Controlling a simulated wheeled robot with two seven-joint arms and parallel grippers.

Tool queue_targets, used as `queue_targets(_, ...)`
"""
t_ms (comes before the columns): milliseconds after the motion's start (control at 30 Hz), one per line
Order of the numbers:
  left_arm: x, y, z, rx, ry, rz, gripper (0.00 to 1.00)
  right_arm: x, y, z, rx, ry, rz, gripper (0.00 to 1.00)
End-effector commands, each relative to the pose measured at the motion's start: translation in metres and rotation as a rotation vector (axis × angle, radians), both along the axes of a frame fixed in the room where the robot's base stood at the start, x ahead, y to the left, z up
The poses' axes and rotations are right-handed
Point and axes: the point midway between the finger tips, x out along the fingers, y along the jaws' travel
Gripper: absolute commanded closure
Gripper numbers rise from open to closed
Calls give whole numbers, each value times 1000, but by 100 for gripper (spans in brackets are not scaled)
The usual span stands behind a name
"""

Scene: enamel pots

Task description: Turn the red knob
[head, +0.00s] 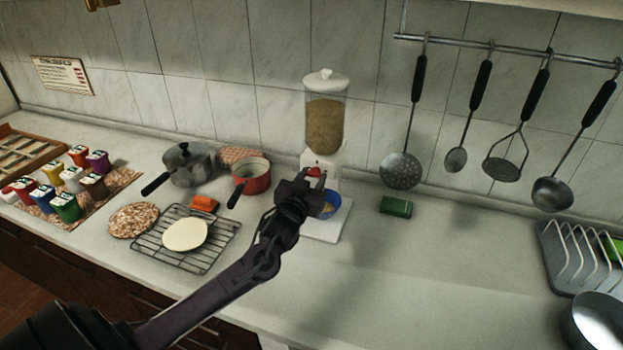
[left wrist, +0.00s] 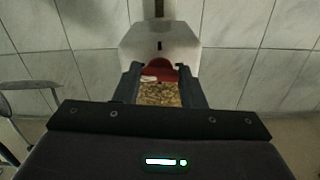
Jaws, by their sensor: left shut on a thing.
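The red knob (head: 314,171) is on the white front of the grain dispenser (head: 325,125), below its clear, grain-filled container. In the left wrist view the knob (left wrist: 157,67) lies between my two fingers, against the white housing (left wrist: 160,38). My left gripper (head: 308,181) is shut on the knob and hides part of it in the head view. A blue bowl (head: 332,204) stands on the white base, partly behind the gripper. Grain (left wrist: 160,94) shows between the fingers in the left wrist view. My right gripper is not in view.
A red pot (head: 256,183) and a grey pot (head: 187,168) stand left of the dispenser. A wire rack (head: 155,247) lies in front of them. A green sponge (head: 396,207) is to the right. Utensils hang from a rail (head: 500,47). The counter's right middle is clear.

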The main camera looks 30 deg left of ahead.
Motion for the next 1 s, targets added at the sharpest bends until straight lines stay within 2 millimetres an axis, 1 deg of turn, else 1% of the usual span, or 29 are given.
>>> queue_targets(267, 0, 0, 1, 218, 51, 0, 86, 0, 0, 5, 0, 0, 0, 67)
queue_targets(1000, 1, 0, 2, 904, 214, -1, 86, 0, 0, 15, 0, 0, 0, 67)
